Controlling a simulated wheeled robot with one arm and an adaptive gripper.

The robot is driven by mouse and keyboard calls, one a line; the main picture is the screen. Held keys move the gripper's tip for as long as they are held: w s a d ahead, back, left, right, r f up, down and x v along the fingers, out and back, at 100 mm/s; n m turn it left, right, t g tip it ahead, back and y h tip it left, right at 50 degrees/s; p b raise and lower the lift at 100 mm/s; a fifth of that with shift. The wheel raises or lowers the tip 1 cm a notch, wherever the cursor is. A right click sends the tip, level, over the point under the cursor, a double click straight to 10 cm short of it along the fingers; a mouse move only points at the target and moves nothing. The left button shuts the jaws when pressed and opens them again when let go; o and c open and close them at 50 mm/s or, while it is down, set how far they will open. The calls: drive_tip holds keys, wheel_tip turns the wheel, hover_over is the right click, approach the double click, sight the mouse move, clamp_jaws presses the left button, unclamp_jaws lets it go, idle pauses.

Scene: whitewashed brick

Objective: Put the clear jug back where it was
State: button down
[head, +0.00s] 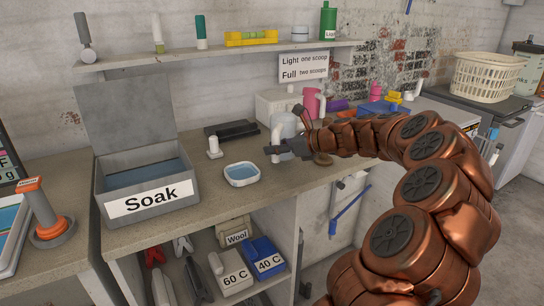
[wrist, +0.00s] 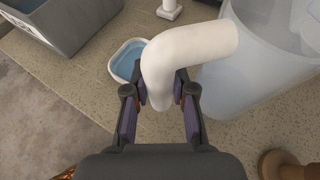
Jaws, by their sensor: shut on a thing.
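The clear jug (head: 287,125) is at the counter's back, in front of a pale box; it fills the upper right of the wrist view (wrist: 245,82). Its thick white handle (wrist: 190,48) curves toward my gripper (wrist: 162,90). The gripper's two fingers are shut on the lower end of that handle. In the head view my gripper (head: 276,150) is at the jug's lower left, with my arm reaching in from the right. The jug looks about upright. I cannot tell whether its base touches the counter.
A small tray of blue liquid (head: 242,174) sits left of my gripper. The grey Soak bin (head: 148,205) stands further left with its lid up. A shelf (head: 215,55) runs above.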

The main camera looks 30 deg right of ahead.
drive_tip(key=shift+w+f, duration=0.3)
drive_tip(key=shift+f, duration=0.3)
drive_tip(key=shift+w+f, duration=0.25)
drive_tip(key=shift+f, duration=0.35)
drive_tip(key=shift+w+f, duration=0.3)
drive_tip(key=shift+f, duration=0.3)
drive_tip(key=shift+f, duration=0.1)
drive_tip(key=c, duration=1)
unclamp_jaws()
drive_tip(key=shift+f, duration=0.1)
drive_tip(key=shift+o, duration=0.2)
drive_tip(key=shift+r, duration=0.2)
drive_tip(key=v, duration=1.2)
